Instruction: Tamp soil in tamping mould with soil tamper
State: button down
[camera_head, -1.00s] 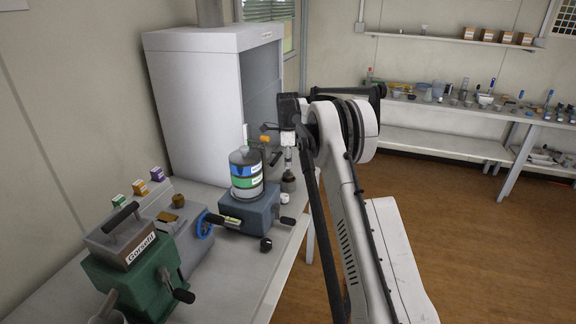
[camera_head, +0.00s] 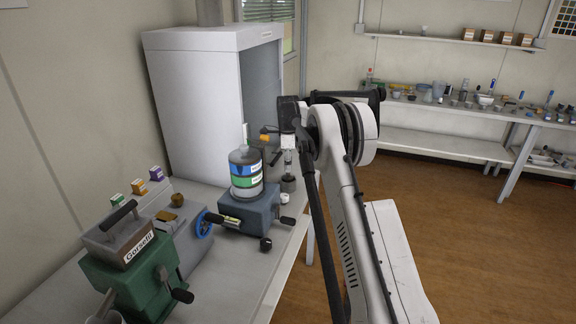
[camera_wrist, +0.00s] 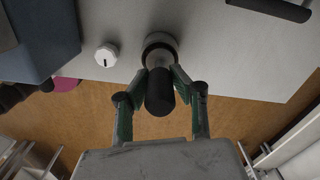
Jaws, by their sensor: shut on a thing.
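The soil tamper, with a round black handle (camera_wrist: 160,92), stands between the green fingers of my gripper (camera_wrist: 162,77) in the wrist view. My gripper is shut on it. The tamping mould (camera_wrist: 158,39) shows as a dark round ring with a grey edge just beyond the handle. In the head view, the mould (camera_head: 289,184) stands near the right edge of the bench, below my gripper (camera_head: 288,158). The tamper is in line with the mould, but I cannot tell how deep it sits. The soil inside is hidden.
A small white knob-like piece (camera_wrist: 106,56) lies left of the mould. A blue-grey machine (camera_head: 246,210) bearing a banded container (camera_head: 245,172) stands left of it. A green machine (camera_head: 130,262) and a white cabinet (camera_head: 205,105) share the bench. The bench edge is close by.

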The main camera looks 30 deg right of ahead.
jog(key=shift+f, duration=0.2)
jog(key=shift+f+b, duration=0.3)
jog(key=shift+b, duration=0.05)
jog(key=shift+f, duration=0.3)
jog(key=shift+r, duration=0.2)
jog(key=shift+r, duration=1.4)
jog(key=shift+f, duration=0.15)
jog(key=shift+f+b, duration=0.3)
jog(key=shift+f, duration=0.35)
jog(key=shift+f+b, duration=0.5)
jog(key=shift+f, duration=0.3)
